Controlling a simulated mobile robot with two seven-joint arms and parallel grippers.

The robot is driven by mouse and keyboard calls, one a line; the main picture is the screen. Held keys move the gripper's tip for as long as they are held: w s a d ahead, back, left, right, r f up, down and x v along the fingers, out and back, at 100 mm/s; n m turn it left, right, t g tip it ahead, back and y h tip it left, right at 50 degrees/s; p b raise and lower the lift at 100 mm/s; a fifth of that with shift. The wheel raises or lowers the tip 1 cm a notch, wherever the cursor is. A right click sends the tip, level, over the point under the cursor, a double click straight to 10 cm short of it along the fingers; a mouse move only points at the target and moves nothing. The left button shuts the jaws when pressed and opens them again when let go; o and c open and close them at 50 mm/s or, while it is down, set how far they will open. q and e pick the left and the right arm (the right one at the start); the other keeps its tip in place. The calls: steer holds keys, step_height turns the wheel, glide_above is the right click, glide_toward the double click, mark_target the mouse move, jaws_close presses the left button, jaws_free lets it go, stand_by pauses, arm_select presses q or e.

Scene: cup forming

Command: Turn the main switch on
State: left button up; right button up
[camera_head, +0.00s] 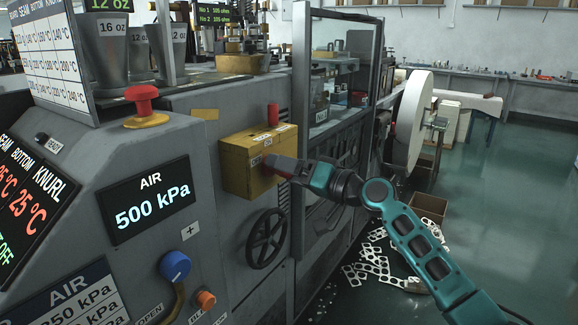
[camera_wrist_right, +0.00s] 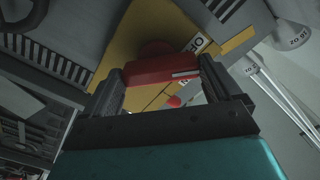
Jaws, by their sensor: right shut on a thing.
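The yellow switch box (camera_head: 240,165) is mounted on the grey machine, with small labels on its top and front. It also shows in the right wrist view (camera_wrist_right: 133,50). My right gripper (camera_head: 279,168) reaches the box's front face from the right. In the right wrist view, my right gripper (camera_wrist_right: 167,75) is shut on the red switch handle (camera_wrist_right: 158,68), which has a white mark and lies crosswise between the fingers. A label that appears to read OFF (camera_wrist_right: 194,44) is beside the handle. In the head view the gripper mostly hides the handle. My left gripper is out of view.
A red mushroom button (camera_head: 142,99) and an AIR display reading 500 kPa (camera_head: 150,203) are on the left panel. A black handwheel (camera_head: 266,239) is below the box. A framed glass guard (camera_head: 333,120) stands to the right. Punched scrap (camera_head: 372,262) lies on the floor.

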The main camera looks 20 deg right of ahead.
arm_select(q)
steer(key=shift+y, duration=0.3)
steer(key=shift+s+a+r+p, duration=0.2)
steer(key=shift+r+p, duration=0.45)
steer(key=shift+p, duration=0.25)
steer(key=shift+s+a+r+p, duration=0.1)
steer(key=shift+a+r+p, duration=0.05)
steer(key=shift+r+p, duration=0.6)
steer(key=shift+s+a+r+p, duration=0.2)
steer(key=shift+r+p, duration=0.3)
steer(key=shift+p, duration=0.5)
arm_select(e)
steer(key=shift+w+d+r+m, duration=0.1)
steer(key=shift+d+m, duration=0.05)
steer(key=shift+m, duration=4.65)
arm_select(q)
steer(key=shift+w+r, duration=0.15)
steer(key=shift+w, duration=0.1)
arm_select(e)
steer(key=o, duration=0.7)
steer(key=shift+o, duration=0.2)
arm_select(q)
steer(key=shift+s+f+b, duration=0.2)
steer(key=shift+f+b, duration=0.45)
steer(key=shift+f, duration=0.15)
arm_select(e)
steer(key=v, duration=1.3)
